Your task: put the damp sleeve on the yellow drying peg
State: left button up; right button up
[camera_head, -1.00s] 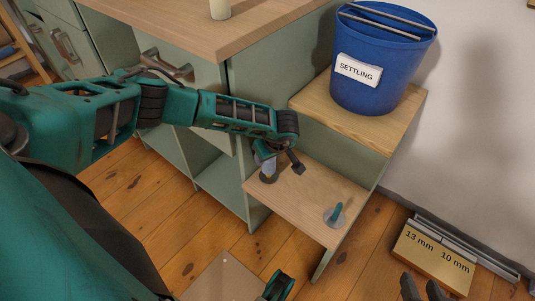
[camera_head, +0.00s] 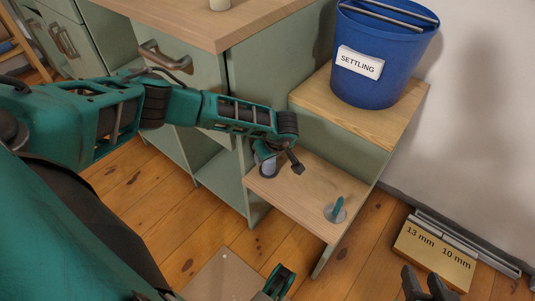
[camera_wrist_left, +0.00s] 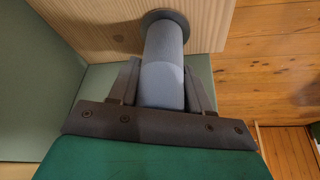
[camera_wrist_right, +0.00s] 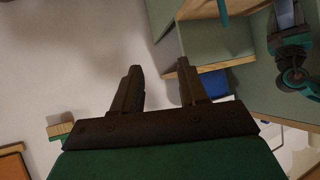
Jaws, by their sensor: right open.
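A pale grey-blue cylinder, seemingly the sleeve (camera_wrist_left: 163,84), stands at the left gripper, above a dark round base on the lower wooden step; it also shows in the head view (camera_head: 268,168). My left gripper (camera_wrist_left: 160,68) has one finger on each side of it. I cannot tell whether the fingers press on it. No yellow peg is seen. My right gripper (camera_head: 425,288) is open and empty at the bottom right; it also shows in the right wrist view (camera_wrist_right: 160,85).
A blue bucket (camera_head: 380,75) labelled SETTLING, with rods across its top, stands on the upper step (camera_head: 325,100). A box (camera_head: 432,255) marked 13 mm and 10 mm lies on the floor at right. A green cabinet with a wooden top (camera_head: 175,22) stands at left.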

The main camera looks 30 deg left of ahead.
pick_arm(q)
jog(key=o, duration=0.4)
pick_arm(e)
jog(key=shift+s+f, duration=0.15)
pick_arm(q)
jog(key=shift+o, duration=0.2)
jog(key=p+v, duration=0.2)
jog(key=v, duration=0.3)
jog(key=shift+r+p, duration=0.3)
jog(key=shift+p, duration=0.05)
jog(key=p+v, duration=0.2)
jog(key=v, duration=0.5)
jog(key=shift+r, duration=0.2)
pick_arm(e)
jog(key=shift+s+d+r+h, duration=0.1)
jog(key=shift+d+r+h, duration=0.1)
jog(key=shift+d+r, duration=0.3)
jog(key=shift+s+d+r+h, duration=0.1)
jog(key=shift+d+r+h, duration=0.15)
jog(key=shift+r, duration=0.45)
pick_arm(q)
jog(key=shift+s+d, duration=0.1)
jog(key=shift+s, duration=0.05)
